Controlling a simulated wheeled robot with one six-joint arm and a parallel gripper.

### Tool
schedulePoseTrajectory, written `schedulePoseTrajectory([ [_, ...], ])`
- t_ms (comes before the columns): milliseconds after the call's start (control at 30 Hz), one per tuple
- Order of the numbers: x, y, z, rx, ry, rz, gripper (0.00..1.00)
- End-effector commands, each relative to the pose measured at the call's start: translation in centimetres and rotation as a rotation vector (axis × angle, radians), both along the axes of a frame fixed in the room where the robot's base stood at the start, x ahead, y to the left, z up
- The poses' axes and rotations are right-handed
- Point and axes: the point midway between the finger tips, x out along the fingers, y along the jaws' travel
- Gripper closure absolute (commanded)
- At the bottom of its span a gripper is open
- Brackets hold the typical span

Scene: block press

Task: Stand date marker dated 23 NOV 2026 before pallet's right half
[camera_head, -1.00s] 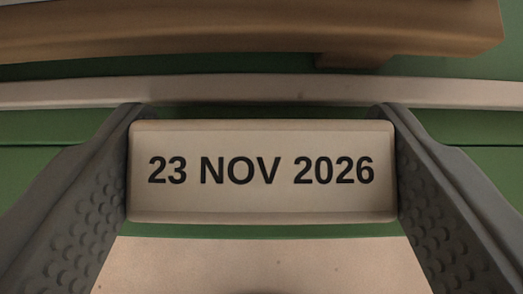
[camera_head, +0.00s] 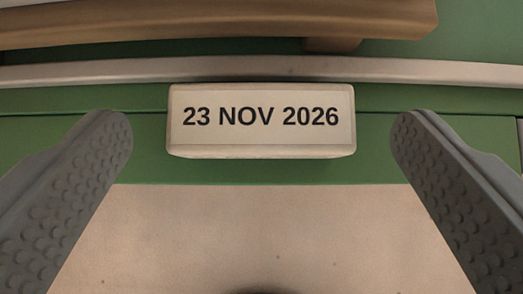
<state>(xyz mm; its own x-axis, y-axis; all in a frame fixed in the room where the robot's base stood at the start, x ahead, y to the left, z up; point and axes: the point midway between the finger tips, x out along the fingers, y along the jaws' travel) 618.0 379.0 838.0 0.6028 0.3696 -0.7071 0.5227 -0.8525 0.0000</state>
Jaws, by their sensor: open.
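The date marker (camera_head: 261,145) is a cream block with "23 NOV 2026" in dark letters facing me. It stands on a green surface, in front of a metal rail. My gripper (camera_head: 262,135) is open, with one grey textured finger on each side of the marker and a clear gap to both. Part of the wooden pallet (camera_head: 220,25) shows at the top, beyond the rail. Its right end is in view near the upper right. Its left part runs out of the picture, so I cannot see its middle.
The metal rail (camera_head: 420,70) runs across the view between the marker and the pallet. The green surface (camera_head: 150,165) is bare on both sides of the marker. A beige speckled floor (camera_head: 270,240) lies below its near edge.

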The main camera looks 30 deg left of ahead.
Motion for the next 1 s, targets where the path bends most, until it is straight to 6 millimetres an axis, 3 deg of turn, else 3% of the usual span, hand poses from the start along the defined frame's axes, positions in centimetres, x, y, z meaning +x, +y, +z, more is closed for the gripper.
schedulePoseTrajectory([
  [500, -4.5, -2.8, 5.3, 0.001, -0.002, 0.000, 0.08],
  [1000, -5.2, -3.4, 6.2, 0.002, -0.002, -0.002, 0.08],
])
